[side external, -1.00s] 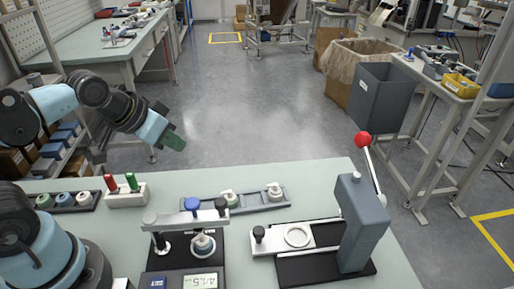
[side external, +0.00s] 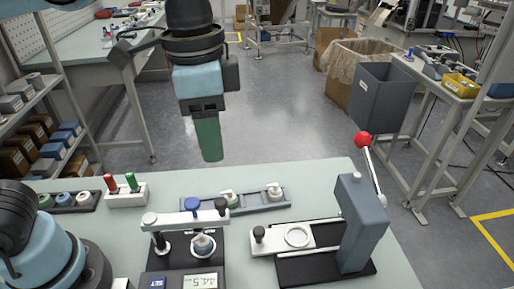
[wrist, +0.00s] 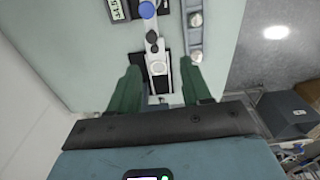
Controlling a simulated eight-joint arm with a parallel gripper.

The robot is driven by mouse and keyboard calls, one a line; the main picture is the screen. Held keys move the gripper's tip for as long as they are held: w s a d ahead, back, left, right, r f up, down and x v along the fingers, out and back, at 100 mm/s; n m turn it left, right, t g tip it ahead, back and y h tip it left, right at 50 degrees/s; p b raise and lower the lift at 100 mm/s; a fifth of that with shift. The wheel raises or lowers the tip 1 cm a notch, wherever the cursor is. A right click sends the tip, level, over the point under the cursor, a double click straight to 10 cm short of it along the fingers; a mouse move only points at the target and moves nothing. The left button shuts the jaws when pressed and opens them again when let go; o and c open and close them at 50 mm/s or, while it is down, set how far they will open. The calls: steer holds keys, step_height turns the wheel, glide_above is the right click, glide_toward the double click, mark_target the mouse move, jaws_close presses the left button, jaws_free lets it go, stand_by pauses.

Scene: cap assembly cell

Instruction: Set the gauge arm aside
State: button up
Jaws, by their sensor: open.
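The gauge arm (side external: 185,217) is a pale horizontal bar with a blue knob (side external: 192,204) and a black end knob (side external: 220,204). It lies across the gauge, above a white ringed cap (side external: 202,244) near the display (side external: 200,282). The blue knob also shows at the top of the wrist view (wrist: 147,10). My gripper (side external: 210,156) points down with green fingers, high above and behind the gauge in the side view. In the wrist view my gripper (wrist: 160,82) is open and empty, the press's ringed plate (wrist: 158,68) showing between its fingers far below.
A press (side external: 362,225) with a red-ball lever (side external: 363,139) stands right of the gauge. A rail with caps (side external: 250,202) lies behind it. A block with red and green pegs (side external: 127,196) and a tray of caps (side external: 68,202) are left. The table's back right is clear.

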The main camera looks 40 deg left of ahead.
mark_target(221, 201)
steer(key=shift+m+g, duration=0.3)
steer(key=shift+m, duration=0.1)
steer(key=f, duration=0.7)
steer(key=d+f, duration=0.1)
steer(key=f, duration=0.3)
steer(key=shift+s+d+f, duration=0.1)
steer(key=shift+s, duration=0.25)
jaws_close()
